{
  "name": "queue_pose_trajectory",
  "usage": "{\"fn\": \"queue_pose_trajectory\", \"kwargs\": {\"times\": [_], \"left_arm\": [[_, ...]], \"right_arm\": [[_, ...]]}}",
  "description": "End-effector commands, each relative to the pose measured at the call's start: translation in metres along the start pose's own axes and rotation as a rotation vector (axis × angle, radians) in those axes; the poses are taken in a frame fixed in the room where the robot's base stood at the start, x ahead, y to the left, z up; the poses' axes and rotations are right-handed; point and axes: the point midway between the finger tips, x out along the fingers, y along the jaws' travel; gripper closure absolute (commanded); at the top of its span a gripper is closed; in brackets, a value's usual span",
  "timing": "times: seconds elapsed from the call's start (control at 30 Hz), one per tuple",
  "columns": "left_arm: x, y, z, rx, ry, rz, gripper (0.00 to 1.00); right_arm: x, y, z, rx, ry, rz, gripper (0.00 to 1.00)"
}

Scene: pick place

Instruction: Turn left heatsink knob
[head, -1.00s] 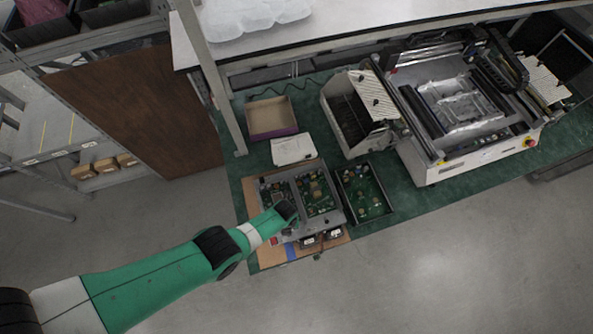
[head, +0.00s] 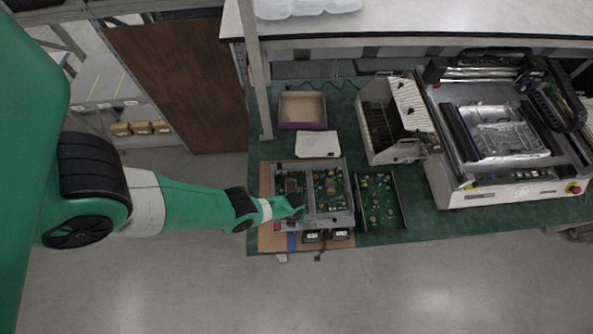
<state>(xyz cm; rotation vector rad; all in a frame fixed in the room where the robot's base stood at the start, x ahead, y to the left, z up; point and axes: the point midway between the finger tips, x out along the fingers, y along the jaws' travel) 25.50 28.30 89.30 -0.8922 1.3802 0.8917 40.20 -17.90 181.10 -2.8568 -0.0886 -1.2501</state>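A grey test fixture (head: 350,215) with green circuit boards lies on the brown board at the near left of the green bench mat. My green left arm reaches in from the left. Its gripper (head: 297,207) is over the left half of the fixture, close to the boards. Its fingers are too small and dark to tell whether they are open or shut, or whether they touch anything. The left heatsink knob cannot be made out; the gripper may cover it. My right gripper is not in view.
A tray of circuit parts (head: 402,213) lies right of the fixture. A white paper stack (head: 318,144) and an open cardboard box (head: 303,108) are behind it. A slotted rack (head: 370,135) and a large machine (head: 510,190) stand to the right. A metal post (head: 259,90) rises behind left.

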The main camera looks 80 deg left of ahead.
Motion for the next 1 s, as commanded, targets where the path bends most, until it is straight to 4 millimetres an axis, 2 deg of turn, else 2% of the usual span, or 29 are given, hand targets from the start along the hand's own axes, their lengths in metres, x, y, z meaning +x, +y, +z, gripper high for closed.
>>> {"fn": "queue_pose_trajectory", "kwargs": {"times": [0.27, 0.5, 0.57, 1.0], "left_arm": [[0.0006, -0.0001, 0.0001, 0.0, 0.0, 0.0, 0.48], [0.0006, -0.0002, 0.0001, 0.001, 0.0, 0.0, 0.91], [0.0006, -0.0002, 0.0001, 0.001, 0.0, 0.0, 1.0], [0.0008, -0.0003, 0.0001, -0.021, 0.0, 0.0, 1.0]], "right_arm": [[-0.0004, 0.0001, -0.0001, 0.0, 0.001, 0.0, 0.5], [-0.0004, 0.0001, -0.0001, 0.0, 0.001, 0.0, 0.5], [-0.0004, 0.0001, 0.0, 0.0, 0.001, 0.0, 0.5], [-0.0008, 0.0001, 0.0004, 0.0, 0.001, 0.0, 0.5]]}}
